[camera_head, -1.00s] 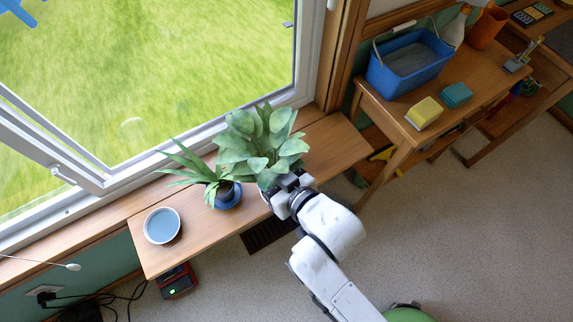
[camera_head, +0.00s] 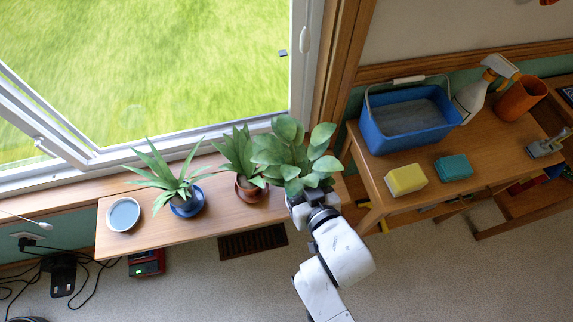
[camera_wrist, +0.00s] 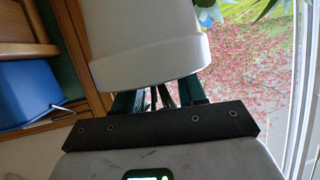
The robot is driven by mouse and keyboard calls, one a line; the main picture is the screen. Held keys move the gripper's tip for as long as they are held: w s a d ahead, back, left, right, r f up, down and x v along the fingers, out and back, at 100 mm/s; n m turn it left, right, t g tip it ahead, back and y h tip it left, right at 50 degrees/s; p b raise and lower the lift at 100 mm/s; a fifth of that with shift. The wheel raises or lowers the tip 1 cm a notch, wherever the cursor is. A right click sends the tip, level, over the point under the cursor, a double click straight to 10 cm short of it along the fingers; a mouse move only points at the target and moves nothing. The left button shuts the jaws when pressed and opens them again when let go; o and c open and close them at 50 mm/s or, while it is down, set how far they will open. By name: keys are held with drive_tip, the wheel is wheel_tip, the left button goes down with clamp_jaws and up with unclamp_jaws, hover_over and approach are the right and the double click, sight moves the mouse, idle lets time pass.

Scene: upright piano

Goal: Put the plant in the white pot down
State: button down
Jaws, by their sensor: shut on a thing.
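The plant in the white pot shows its broad green leaves (camera_head: 298,155) in the head view, at the right end of the wooden sill shelf (camera_head: 228,214). Its white pot (camera_wrist: 150,48) fills the upper middle of the wrist view; leaves hide it in the head view. My gripper (camera_head: 312,198) is at the plant's near side, shut on the pot. In the wrist view the dark fingers (camera_wrist: 158,97) are partly hidden behind the pot. I cannot tell whether the pot touches the shelf.
On the shelf stand a plant in a brown pot (camera_head: 247,191), close left of the held plant, a spiky plant in a blue pot (camera_head: 188,206) and a pale round dish (camera_head: 124,215). A wooden table with a blue bucket (camera_head: 405,128) and sponges (camera_head: 405,180) stands at right.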

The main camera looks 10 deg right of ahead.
drive_tip(key=w+d+f, duration=0.8)
drive_tip(key=w+f, duration=0.3)
drive_tip(key=f, duration=0.1)
drive_tip(key=shift+w+f, duration=0.15)
drive_tip(key=shift+f, duration=0.25)
drive_tip(key=shift+d+b, duration=0.1)
drive_tip(key=shift+b, duration=0.2)
drive_tip(key=shift+f, duration=0.15)
drive_tip(key=c, duration=0.6)
unclamp_jaws()
drive_tip(key=shift+c, duration=0.2)
